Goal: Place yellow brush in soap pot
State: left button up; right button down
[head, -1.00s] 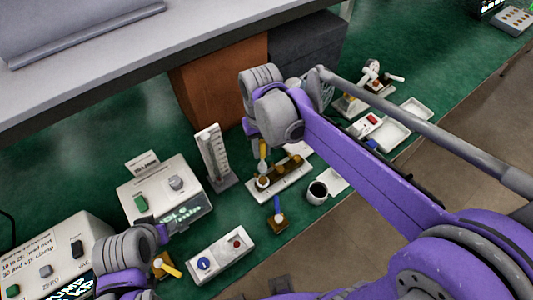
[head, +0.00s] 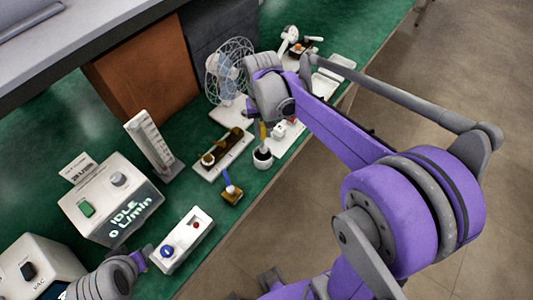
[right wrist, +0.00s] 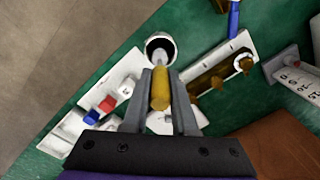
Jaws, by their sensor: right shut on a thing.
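The yellow brush (head: 262,131) is held upright in my right gripper (right wrist: 160,82), its handle between the two fingers in the right wrist view (right wrist: 160,92). The soap pot (head: 263,160), a small white cup with a dark inside, stands directly below it. In the right wrist view the brush's grey lower end overlaps the mouth of the pot (right wrist: 153,39). I cannot tell how far it reaches inside. My left arm shows at the lower left, but its fingertips are not visible.
A white tray with brown parts (head: 210,170) and a blue-handled brush on a brown block (head: 232,195) stand beside the pot. A caged fan (head: 230,72) is behind. A flow meter box (head: 100,205) and a button box (head: 182,240) are at the left.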

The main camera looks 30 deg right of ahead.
aim_at(263, 146)
notch_tip(263, 146, down, 3)
jog(key=shift+w+r, duration=0.1)
jog(key=shift+r, duration=0.1)
jog(key=shift+f, duration=2.2)
jog(key=shift+f+b, duration=0.2)
jog(key=shift+b, duration=0.15)
jog(key=c, duration=0.7)
grip_release()
jog(key=shift+r, duration=0.15)
